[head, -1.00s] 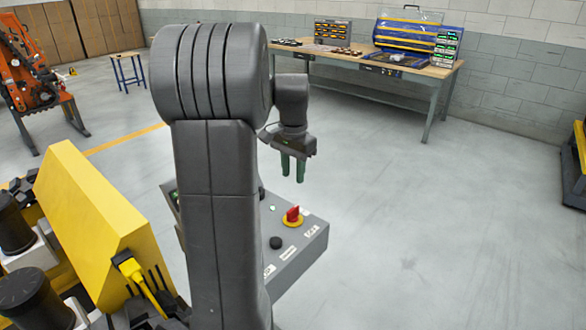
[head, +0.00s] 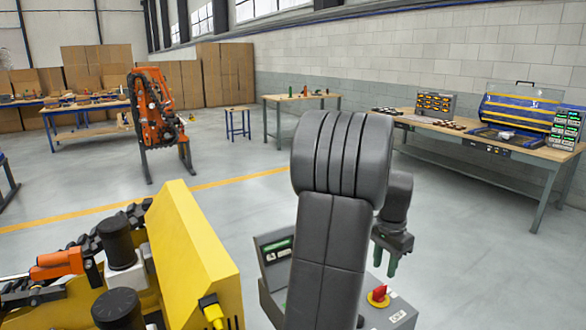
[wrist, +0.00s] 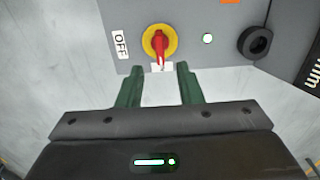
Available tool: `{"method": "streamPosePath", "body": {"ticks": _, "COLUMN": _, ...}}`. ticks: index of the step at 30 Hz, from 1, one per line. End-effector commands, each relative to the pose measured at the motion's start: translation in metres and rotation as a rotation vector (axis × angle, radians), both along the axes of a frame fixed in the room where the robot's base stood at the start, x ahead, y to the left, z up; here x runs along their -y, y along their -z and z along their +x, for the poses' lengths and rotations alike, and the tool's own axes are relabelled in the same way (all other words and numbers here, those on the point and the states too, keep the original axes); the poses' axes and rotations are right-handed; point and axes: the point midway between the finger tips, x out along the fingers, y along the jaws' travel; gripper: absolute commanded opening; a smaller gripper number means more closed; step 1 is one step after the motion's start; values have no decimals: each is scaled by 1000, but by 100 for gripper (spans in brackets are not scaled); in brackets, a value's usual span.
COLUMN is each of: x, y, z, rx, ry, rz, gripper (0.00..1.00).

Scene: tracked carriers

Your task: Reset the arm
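My gripper (head: 391,262) hangs at the end of my grey arm, pointing down, at the right of the head view. In the wrist view my gripper (wrist: 160,84) shows two green fingers standing apart with nothing between them. Beyond the fingertips is a grey control box with a red rotary switch (wrist: 160,43) on a yellow disc, beside an OFF label. The red switch also shows in the head view (head: 379,293), below my gripper and apart from it. My arm hides part of the grey control box (head: 402,311).
A yellow machine body (head: 195,255) with black cylinders stands at the lower left, close to my arm. An orange machine (head: 155,115) stands further back. A workbench (head: 480,142) with devices is at the right wall. Open floor lies between.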

Motion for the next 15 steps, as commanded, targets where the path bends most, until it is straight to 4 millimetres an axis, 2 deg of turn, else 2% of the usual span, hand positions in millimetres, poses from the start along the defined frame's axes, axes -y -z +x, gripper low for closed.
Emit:
{"method": "streamPosePath", "body": {"ticks": 3, "x": 0, "y": 25, "z": -1, "rx": -5, "ry": 0, "rz": 2, "gripper": 33}}
{"method": "streamPosePath", "body": {"ticks": 9, "x": 0, "y": 61, "z": -1, "rx": -5, "ry": 0, "rz": 2, "gripper": 33}}
{"method": "streamPosePath", "body": {"ticks": 15, "x": 0, "y": 83, "z": -1, "rx": -3, "ry": 0, "rz": 1, "gripper": 33}}
